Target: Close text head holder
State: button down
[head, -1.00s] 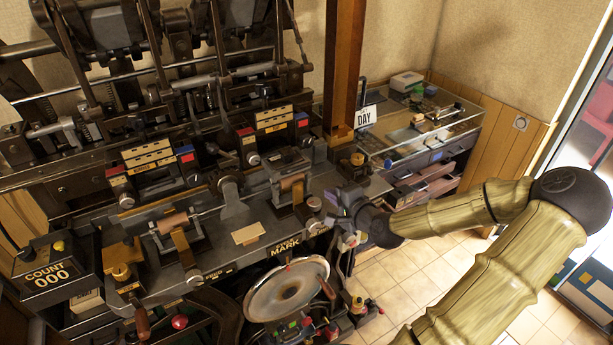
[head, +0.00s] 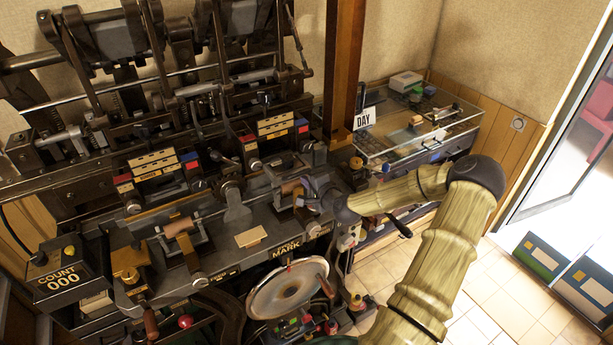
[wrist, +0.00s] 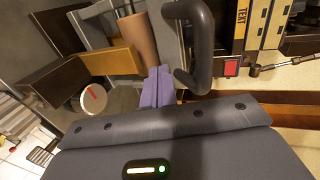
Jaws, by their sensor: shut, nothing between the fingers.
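The right-hand head unit, with stacked cream label strips and red and blue end blocks (head: 275,128), stands on the press bed. In the wrist view, strips marked TEXT (wrist: 243,22) show at the top right. A dark looped handle (wrist: 205,45) stands just right of my fingers, close to them; contact cannot be told. My gripper (head: 306,188) is at the right end of the bed, by the right roller station. Its purple fingers (wrist: 158,78) are together and empty, near a brown roller (wrist: 137,40) and brass block. My gripper partly hides this station in the head view.
A white dial with a red mark (wrist: 93,98) and a red button (wrist: 231,68) are near my fingers. A wooden post (head: 343,70) and glass case (head: 420,120) stand behind right. A handwheel (head: 288,288) is below the bed.

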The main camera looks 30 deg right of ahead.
jog(key=shift+w, duration=0.25)
jog(key=shift+w+a+b, duration=0.1)
jog(key=shift+w+b, duration=0.75)
jog(key=shift+w, duration=1.45)
jog(key=shift+s, duration=0.2)
jog(key=b+v, duration=0.4)
jog(key=v, duration=1.3)
jog(key=shift+b, duration=0.3)
jog(key=shift+s+r, duration=0.1)
